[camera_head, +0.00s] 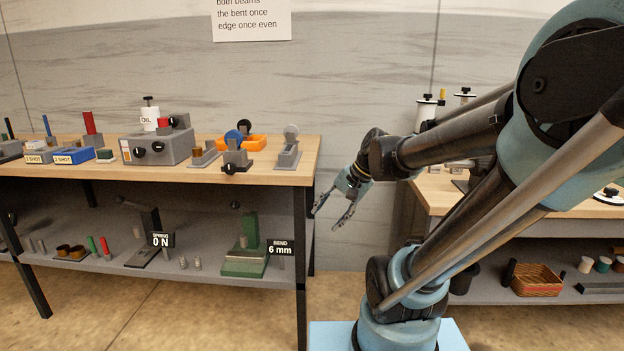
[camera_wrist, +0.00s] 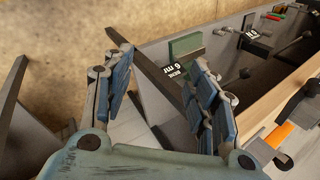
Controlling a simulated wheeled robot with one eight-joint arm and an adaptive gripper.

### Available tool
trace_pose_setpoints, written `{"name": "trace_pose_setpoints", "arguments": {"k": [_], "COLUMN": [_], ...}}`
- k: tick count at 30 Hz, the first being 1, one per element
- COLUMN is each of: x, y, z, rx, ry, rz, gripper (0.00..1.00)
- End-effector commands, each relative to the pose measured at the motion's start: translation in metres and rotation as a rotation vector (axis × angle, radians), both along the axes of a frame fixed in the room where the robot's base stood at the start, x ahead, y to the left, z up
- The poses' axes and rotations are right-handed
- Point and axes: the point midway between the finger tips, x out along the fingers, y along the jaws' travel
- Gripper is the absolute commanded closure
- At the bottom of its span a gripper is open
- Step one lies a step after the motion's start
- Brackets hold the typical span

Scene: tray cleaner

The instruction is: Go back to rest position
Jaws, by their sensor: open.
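My gripper (camera_head: 333,210) is open and empty in the head view. It hangs in the gap between the left workbench and the right bench, pointing down and to the left, near the left workbench's right end. In the wrist view my gripper (camera_wrist: 160,85) shows its two blue-padded fingers spread apart with nothing between them. The floor and the end of the left workbench lie beyond the fingers. My arm reaches in from the right of the head view and covers part of the right bench.
The left workbench (camera_head: 262,172) carries a grey OIL unit (camera_head: 158,148), an orange holder (camera_head: 256,143) and several small fixtures. A woven basket (camera_head: 537,281) sits under the right bench (camera_head: 440,195).

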Motion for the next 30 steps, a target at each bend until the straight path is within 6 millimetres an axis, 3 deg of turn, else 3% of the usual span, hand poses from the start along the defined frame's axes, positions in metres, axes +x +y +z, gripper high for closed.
{"name": "trace_pose_setpoints", "arguments": {"k": [9, 15, 21, 30], "x": [-0.063, -0.089, -0.097, -0.097], "y": [-0.086, -0.124, -0.138, -0.138], "z": [-0.054, -0.075, -0.081, -0.081], "rx": [-0.370, -0.534, -0.593, -0.594], "ry": [-0.099, -0.107, -0.105, -0.106], "rz": [0.243, 0.368, 0.415, 0.416], "gripper": [0.47, 0.47, 0.47, 0.47]}}
